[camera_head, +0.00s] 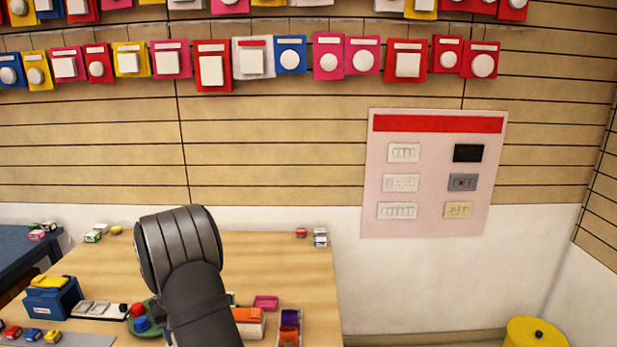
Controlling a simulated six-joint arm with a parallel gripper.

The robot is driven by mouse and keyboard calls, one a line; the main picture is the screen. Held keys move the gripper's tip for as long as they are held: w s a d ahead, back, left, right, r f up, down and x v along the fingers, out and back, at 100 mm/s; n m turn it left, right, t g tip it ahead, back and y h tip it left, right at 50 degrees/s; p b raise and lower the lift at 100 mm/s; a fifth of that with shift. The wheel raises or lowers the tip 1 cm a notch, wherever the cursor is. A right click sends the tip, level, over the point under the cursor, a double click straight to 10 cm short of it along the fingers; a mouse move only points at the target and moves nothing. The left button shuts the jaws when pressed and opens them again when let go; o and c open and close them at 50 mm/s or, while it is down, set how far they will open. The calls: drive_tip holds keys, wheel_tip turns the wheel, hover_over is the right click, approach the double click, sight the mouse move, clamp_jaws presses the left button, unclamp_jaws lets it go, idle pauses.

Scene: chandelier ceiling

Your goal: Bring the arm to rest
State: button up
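My arm (190,295) rises dark grey from the bottom of the head view, in front of the wooden table (270,255). A ribbed, rounded section shows at its upper end, above the table's left half. No gripper fingers show, so what the gripper does or holds cannot be seen. The arm hides part of the table behind it.
Small items crowd the near table: a blue box (52,298), a green round piece (146,318), an orange block (248,316) and a purple-orange tray (289,326). The table's right middle is clear. A switch panel (436,150) hangs on the wall. A yellow bin (535,333) stands right.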

drive_tip(key=shift+n, duration=1.9)
drive_tip(key=o, duration=0.9)
drive_tip(key=shift+o, duration=1.1)
drive_tip(key=shift+r, duration=0.25)
drive_tip(key=s+d+r+m+t, duration=0.1)
drive_tip(key=s+d+r+m, duration=0.1)
drive_tip(key=r+m, duration=0.35)
drive_tip(key=s+d+r+m, duration=0.1)
drive_tip(key=d+r+m, duration=0.1)
drive_tip(key=r, duration=0.7)
drive_tip(key=s+d+r+m+t, duration=0.1)
drive_tip(key=s+d+r+m, duration=0.1)
drive_tip(key=r+m, duration=0.35)
wheel_tip(320, 180, down, 8)
drive_tip(key=w+n, duration=0.1)
drive_tip(key=shift+w+r+n, duration=0.15)
drive_tip(key=shift+w+n, duration=0.15)
